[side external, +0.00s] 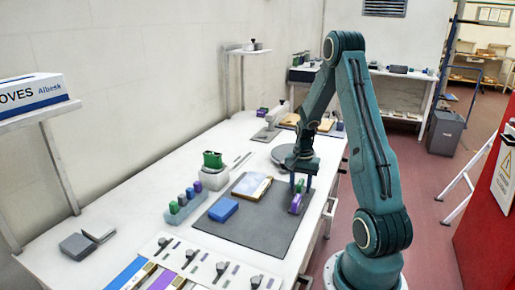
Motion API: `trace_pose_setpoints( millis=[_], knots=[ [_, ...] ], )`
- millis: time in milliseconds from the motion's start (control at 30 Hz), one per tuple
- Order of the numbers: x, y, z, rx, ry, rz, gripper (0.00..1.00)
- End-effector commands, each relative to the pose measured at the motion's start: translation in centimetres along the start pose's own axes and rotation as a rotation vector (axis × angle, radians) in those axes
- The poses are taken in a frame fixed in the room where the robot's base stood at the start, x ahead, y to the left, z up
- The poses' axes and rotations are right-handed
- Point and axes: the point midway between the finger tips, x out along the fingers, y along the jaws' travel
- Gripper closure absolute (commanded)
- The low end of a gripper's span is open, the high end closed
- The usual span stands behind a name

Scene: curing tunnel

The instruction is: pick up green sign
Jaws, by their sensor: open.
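My gripper (301,185) points down over the right edge of the dark grey mat (248,229), with its fingers apart. A small green piece (300,186) shows between the fingers, partly covered by them; it may be the green sign, but it is too small to read. I cannot tell whether the fingers touch it. A purple piece (296,204) lies just in front of it on the mat. Another green object (212,160) stands on a white holder farther left.
A blue block (223,210) and a tan-edged panel (252,186) lie on the mat. A tray (188,212) of small coloured pieces stands left of it. A switch panel (205,262) fills the front. A round grey disc (283,155) sits behind my gripper.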

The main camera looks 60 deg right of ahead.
Motion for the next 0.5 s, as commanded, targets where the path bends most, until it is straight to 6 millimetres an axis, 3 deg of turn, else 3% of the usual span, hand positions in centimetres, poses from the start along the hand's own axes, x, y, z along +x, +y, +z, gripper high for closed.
trace_pose_setpoints(
  millis=[200,400,500],
  knots=[
    [-0.03,-0.01,-0.01,0.0,0.0,0.0,0.61],
    [-0.04,-0.01,-0.01,0.0,0.0,0.0,1.0],
    [-0.04,-0.01,-0.02,0.0,0.0,0.0,1.0]
  ],
)
